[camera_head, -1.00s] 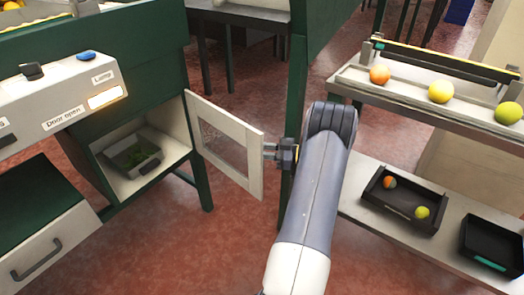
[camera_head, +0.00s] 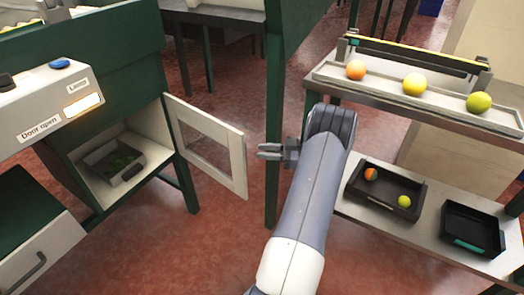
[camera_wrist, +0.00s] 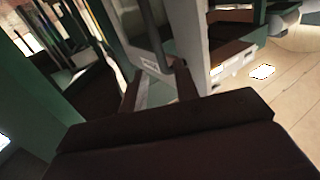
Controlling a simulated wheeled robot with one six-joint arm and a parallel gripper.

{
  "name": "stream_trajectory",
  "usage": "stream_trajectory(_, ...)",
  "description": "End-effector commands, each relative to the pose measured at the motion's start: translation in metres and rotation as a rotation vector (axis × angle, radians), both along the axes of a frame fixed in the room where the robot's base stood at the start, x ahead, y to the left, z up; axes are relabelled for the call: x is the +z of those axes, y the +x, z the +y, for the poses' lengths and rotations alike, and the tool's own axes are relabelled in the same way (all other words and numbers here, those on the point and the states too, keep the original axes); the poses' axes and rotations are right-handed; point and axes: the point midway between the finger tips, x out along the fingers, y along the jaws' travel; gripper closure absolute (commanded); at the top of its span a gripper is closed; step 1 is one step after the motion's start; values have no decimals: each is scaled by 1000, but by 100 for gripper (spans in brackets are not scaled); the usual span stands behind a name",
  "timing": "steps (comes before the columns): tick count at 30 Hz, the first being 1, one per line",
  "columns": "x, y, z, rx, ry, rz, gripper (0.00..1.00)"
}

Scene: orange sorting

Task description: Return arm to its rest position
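My gripper (camera_head: 268,151) is at the end of my arm in the middle of the head view, fingers pointing left. A gap shows between its fingers, and nothing is in it. It is just right of the open white cabinet door (camera_head: 238,165), apart from its edge in the picture. In the wrist view my two dark fingers (camera_wrist: 158,88) stand apart, with no object seen between them.
The cabinet (camera_head: 150,130) holds a grey tray (camera_head: 133,171) with green matter. A green post (camera_head: 273,130) stands behind my gripper. On the right, a shelf (camera_head: 335,77) bears several fruits; below are a black crate (camera_head: 375,205) with two fruits and an empty crate (camera_head: 470,243).

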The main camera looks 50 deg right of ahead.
Motion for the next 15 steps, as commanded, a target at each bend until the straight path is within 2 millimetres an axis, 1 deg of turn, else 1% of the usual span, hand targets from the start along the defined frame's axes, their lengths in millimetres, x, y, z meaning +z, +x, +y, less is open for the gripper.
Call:
stream_trajectory(5,0,1,1,0,0,0,70)
stream_trajectory(8,0,5,4,1,1,-1,70)
stream_trajectory(11,-1,15,12,3,2,0,70)
stream_trajectory(15,-1,32,26,3,2,0,70)
